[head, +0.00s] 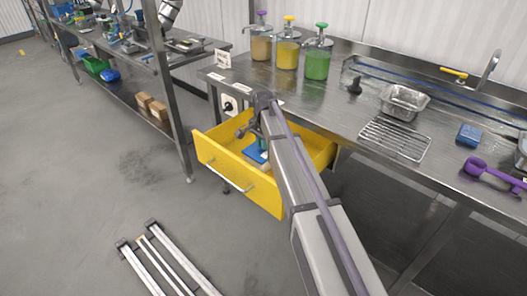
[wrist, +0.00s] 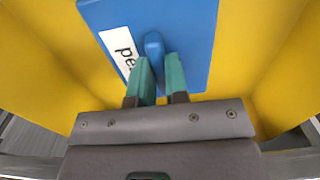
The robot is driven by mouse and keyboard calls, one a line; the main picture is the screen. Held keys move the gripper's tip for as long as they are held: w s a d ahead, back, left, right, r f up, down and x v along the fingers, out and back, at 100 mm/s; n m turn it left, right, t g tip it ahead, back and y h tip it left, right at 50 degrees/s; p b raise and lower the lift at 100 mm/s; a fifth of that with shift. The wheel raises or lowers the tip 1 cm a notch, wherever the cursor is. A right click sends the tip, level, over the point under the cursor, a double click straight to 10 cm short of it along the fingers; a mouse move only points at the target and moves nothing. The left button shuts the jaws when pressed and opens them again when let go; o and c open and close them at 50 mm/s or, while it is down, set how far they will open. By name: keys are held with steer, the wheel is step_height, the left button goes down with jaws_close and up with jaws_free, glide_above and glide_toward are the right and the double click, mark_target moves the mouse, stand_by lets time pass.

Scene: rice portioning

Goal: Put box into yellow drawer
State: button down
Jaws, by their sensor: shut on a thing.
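The yellow drawer (head: 232,182) is pulled out below the steel counter in the head view. Its yellow inner walls (wrist: 282,85) fill both sides of the wrist view. The blue box (wrist: 195,30) has a white label with black letters, partly cut off, and a raised blue handle. My gripper (wrist: 160,68) has green fingertips and is shut on that handle. In the head view the blue box (head: 255,153) shows inside the drawer's outline, partly hidden by my arm. I cannot tell whether it touches the drawer floor.
Three pump dispensers (head: 288,47), a metal container (head: 404,101), a wire rack (head: 395,138), a small blue block (head: 469,135) and a purple scoop (head: 490,172) stand on the counter. White rails (head: 165,262) lie on the floor. The floor left of the drawer is clear.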

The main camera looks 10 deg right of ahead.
steer(key=shift+f, duration=0.2)
steer(key=c, duration=1.1)
jaws_free()
steer(key=shift+r, duration=0.1)
step_height(320, 180, up, 13)
steer(key=p, duration=1.3)
steer(key=s+n, duration=0.3)
steer(key=s, duration=0.7)
steer(key=s+n, duration=0.4)
steer(key=s, duration=0.6)
steer(key=s+n, duration=0.3)
steer(key=s, duration=0.7)
steer(key=shift+s+d+f+n, duration=0.25)
steer(key=shift+s+f+n, duration=0.05)
steer(key=shift+s+f, duration=0.1)
